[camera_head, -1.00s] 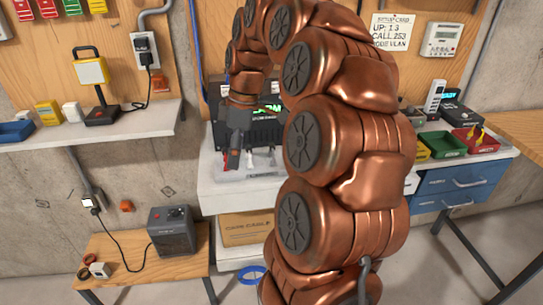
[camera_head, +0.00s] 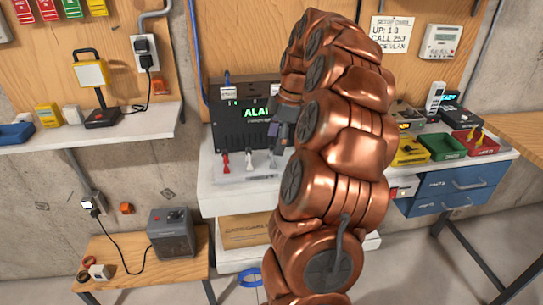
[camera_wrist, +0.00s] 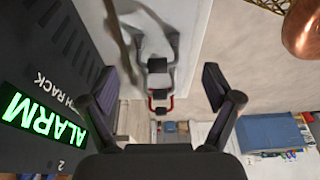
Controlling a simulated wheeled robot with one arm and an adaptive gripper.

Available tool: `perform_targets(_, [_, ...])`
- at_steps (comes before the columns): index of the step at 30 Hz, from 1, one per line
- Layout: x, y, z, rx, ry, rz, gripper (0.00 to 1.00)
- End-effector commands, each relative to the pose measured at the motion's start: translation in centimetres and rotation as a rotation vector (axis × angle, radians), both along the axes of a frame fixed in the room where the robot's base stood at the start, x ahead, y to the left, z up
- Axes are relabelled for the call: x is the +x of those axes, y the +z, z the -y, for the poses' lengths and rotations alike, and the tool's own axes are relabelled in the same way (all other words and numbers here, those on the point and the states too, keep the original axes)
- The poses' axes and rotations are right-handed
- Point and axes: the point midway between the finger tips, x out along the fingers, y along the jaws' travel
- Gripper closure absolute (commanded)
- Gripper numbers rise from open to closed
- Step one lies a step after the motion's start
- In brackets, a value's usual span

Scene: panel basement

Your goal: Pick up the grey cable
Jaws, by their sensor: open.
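Three small plug-like pieces stand in a clear tray (camera_head: 238,176) on the white bench in front of the black ALARM rack (camera_head: 240,130): a red one (camera_head: 225,161), a white one (camera_head: 249,160) and a greyish one (camera_head: 273,161) at the right. The greyish one may be the grey cable; it is too small to be sure. My gripper (camera_head: 281,140) is at the rack's right front, close above the tray's right end. In the wrist view my gripper (camera_wrist: 160,88) is open, with nothing held between its fingers. The ALARM rack (camera_wrist: 45,90) fills the left there.
Yellow, green and red bins (camera_head: 443,146) stand on the bench at right, above blue drawers (camera_head: 460,186). A shelf (camera_head: 130,127) with a lamp is at left. A low wooden table (camera_head: 130,262) carries a grey box (camera_head: 172,233). My arm hides the bench's middle.

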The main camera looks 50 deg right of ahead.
Motion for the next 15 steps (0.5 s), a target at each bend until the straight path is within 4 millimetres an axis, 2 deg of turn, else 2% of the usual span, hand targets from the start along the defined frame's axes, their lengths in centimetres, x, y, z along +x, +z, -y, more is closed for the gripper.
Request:
perform_targets(7, [0.3, -0.9, -0.2, -0.002, -0.001, 0.001, 0.11])
perform_targets(15, [1.0, -3.6, -1.0, 0.001, -0.001, -0.002, 0.11])
